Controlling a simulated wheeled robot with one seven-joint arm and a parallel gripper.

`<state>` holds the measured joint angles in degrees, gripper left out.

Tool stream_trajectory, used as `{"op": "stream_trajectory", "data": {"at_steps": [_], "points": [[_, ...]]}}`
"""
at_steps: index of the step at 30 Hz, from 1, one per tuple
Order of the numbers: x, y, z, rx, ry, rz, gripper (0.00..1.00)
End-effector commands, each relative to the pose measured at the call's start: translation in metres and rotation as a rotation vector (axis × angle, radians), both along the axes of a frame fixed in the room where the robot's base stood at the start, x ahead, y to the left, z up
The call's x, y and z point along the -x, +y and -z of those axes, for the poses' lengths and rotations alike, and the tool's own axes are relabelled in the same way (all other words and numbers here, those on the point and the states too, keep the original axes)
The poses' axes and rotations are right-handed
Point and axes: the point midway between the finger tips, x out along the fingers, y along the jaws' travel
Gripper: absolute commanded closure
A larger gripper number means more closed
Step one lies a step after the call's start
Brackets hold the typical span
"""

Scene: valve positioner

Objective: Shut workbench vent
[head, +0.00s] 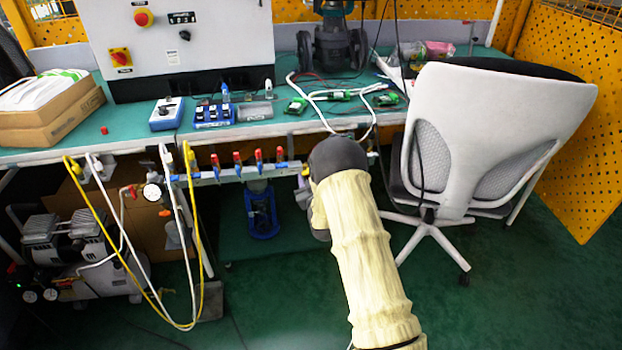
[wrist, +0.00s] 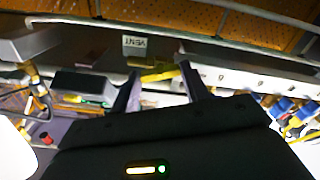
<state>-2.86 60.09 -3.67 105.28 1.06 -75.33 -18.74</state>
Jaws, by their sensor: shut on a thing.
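The workbench vent has a yellow handle (wrist: 158,74) and a small white tag (wrist: 135,46) reading VENT, which appears upside down in the wrist view. My gripper (wrist: 160,82) has one dark finger on each side of the yellow handle and is shut on it. In the head view my covered arm and dark wrist stand in front of the right end of the pipe manifold (head: 235,173) under the bench edge. They hide my fingers and most of the vent there. The handle's exact angle to its pipe is hard to tell.
Several red-handled valves (head: 258,160) line the manifold to the left. Yellow and white hoses (head: 190,250) hang further left by a compressor (head: 50,250). An office chair (head: 480,130) stands close on the right. A blue item (head: 262,212) is below the bench.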

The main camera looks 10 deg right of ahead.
Motion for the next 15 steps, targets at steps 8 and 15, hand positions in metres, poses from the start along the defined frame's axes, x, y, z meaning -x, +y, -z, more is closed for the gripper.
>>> {"op": "stream_trajectory", "data": {"at_steps": [8, 15], "points": [[0.0007, 0.0015, 0.0027, 0.265, 0.003, -0.003, 0.77], [0.0007, 0.0018, 0.0026, 0.494, 0.003, -0.004, 0.77]]}}
